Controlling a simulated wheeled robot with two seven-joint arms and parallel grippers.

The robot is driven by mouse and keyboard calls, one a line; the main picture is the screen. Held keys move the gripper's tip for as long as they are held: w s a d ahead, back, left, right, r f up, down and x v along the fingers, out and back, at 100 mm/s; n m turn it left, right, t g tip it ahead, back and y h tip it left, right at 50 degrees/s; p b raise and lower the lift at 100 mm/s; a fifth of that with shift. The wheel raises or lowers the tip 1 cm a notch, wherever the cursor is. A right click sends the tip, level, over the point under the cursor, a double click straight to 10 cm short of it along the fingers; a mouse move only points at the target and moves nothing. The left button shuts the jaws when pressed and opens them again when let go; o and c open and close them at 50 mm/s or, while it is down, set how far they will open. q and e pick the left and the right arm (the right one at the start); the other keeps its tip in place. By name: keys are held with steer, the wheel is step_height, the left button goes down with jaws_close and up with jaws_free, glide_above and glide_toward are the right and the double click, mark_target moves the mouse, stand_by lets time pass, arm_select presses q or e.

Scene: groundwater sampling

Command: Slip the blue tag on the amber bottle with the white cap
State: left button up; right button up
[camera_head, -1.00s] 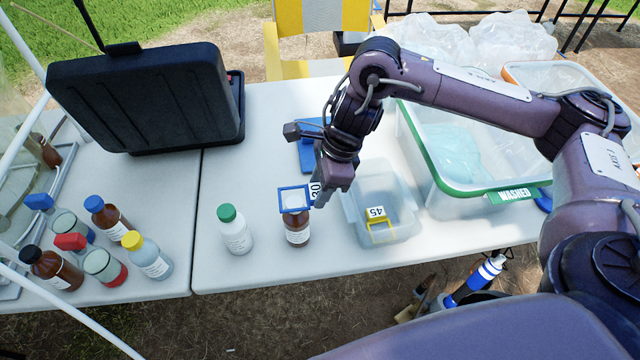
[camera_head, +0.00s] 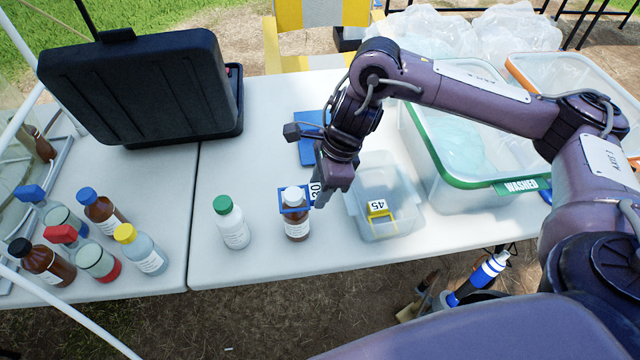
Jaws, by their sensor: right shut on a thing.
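The amber bottle with the white cap (camera_head: 297,228) stands upright on the white table. The blue tag (camera_head: 295,209) is a square frame with a white label reading 30. It sits around the bottle's top, and the white cap (camera_head: 293,194) rises up through the frame. My right gripper (camera_head: 321,201) is just right of the bottle, shut on the label side of the tag. The fingertips partly hide that side. I cannot tell whether the frame touches the bottle. My left gripper is not in view.
A green-capped white bottle (camera_head: 233,224) stands close on the left. A clear bin (camera_head: 408,222) with a yellow tag (camera_head: 379,212) is close on the right. A blue pad (camera_head: 309,150) lies behind. Several bottles and a black case (camera_head: 140,85) are farther left.

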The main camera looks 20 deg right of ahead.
steer(key=shift+f, duration=0.3)
steer(key=o, duration=0.8)
steer(key=shift+o, duration=0.2)
steer(key=shift+r, duration=0.1)
steer(key=shift+d+r, duration=0.15)
steer(key=shift+r, duration=0.25)
steer(key=p+v, duration=0.1)
steer(key=v, duration=0.5)
steer(key=shift+r, duration=0.4)
steer(key=shift+d, duration=0.1)
